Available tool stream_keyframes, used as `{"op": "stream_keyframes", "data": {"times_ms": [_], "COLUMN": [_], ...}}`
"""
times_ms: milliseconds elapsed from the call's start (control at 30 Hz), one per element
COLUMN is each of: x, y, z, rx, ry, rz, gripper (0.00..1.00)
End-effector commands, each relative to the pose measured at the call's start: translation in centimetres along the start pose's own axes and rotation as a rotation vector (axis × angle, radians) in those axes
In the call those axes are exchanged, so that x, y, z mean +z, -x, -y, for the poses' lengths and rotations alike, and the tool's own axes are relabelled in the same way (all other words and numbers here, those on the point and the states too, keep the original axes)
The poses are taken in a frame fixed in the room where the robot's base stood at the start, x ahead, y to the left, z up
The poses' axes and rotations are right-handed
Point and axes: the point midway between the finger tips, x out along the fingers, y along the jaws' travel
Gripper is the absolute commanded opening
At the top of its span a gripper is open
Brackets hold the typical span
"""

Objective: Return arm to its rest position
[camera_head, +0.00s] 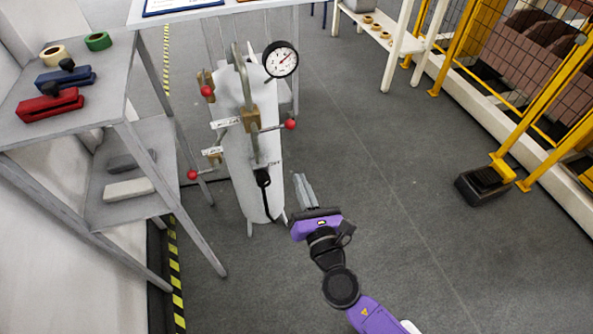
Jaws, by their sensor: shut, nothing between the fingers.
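My gripper (304,188) is in the middle of the head view, at the end of my purple and black arm. Its two grey fingers are together, with nothing between them. They point up and slightly left in the picture, over the grey floor. The arm reaches in from the bottom edge, right of centre. The gripper appears just right of a white cylinder (240,170) with a gauge (280,59) and red-knobbed levers. I cannot tell how far apart they are in depth.
A grey shelf table (60,125) at left holds red (50,103) and blue (66,76) tools and tape rolls. A yellow mesh fence (490,60) with a black-footed post (484,186) stands at right. A white bench (400,45) is at the back. Floor (400,180) between is clear.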

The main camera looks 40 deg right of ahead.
Motion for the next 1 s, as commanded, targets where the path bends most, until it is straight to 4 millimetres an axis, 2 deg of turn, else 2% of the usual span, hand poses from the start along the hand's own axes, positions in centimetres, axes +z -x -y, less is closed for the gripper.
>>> {"op": "stream_keyframes", "data": {"times_ms": [167, 767, 867, 933, 1000], "x": [0.0, 0.0, -0.6, -0.4, -0.6], "y": [0.7, 0.7, 0.7, 0.7, 1.7], "z": [-0.1, -0.1, -0.7, -1.7, -2.5], "rx": [0.001, 0.003, 0.023, 0.045, 0.062], "ry": [-0.001, -0.025, -0.162, -0.349, -0.563], "rz": [0.000, -0.001, -0.032, -0.067, -0.124], "gripper": [0.00, 0.00, 0.00, 0.00, 0.00]}}
